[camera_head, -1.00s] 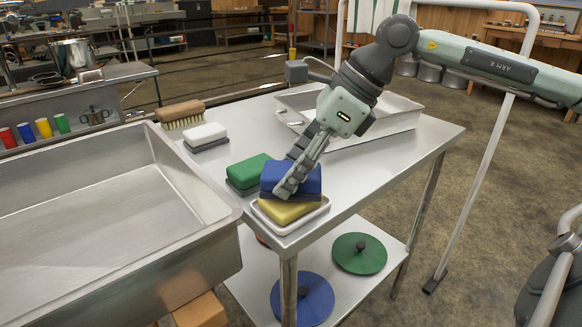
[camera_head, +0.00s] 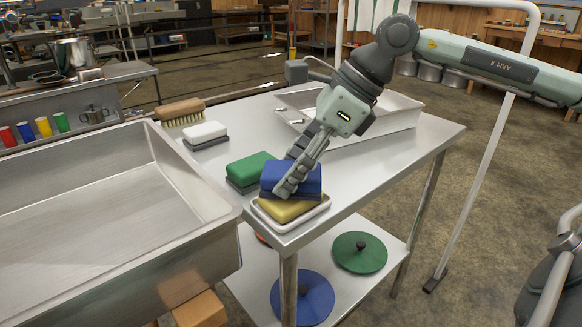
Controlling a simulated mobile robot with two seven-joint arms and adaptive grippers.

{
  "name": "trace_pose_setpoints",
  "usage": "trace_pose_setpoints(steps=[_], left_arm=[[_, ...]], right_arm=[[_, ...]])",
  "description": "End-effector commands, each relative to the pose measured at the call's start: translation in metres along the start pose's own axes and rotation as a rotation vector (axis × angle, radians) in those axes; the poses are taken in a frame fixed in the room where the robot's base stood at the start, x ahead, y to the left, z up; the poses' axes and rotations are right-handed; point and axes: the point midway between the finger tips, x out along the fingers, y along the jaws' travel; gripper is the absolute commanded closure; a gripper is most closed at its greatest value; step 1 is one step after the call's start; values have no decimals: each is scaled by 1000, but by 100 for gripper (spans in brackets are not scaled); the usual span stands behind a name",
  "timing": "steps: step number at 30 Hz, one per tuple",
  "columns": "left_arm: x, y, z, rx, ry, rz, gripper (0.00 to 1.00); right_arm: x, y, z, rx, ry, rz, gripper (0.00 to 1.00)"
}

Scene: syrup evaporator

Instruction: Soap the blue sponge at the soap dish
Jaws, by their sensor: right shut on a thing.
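My right gripper (camera_head: 287,187) is shut on the blue sponge (camera_head: 303,178), which has a dark underside. It holds the sponge over the yellow soap block (camera_head: 293,209) in the white soap dish (camera_head: 283,227), at the near corner of the steel table. The sponge's underside appears to rest on the soap, but the gripper fingers hide part of the contact. My left gripper is not in view.
A green sponge (camera_head: 250,170) lies just left of the dish, with a white sponge (camera_head: 205,132) and a wooden brush (camera_head: 181,112) farther back. A deep steel basin (camera_head: 190,250) stands at left. A steel tray (camera_head: 385,125) sits behind my right gripper.

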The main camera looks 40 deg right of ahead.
Motion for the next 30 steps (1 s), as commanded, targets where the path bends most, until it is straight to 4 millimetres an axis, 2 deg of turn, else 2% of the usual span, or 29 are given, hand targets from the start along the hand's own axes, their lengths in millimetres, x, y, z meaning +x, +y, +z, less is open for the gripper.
trace_pose_setpoints(steps=[30], left_arm=[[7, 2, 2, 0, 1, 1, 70]], right_arm=[[7, 0, -4, 0, 0, 0, 69]])
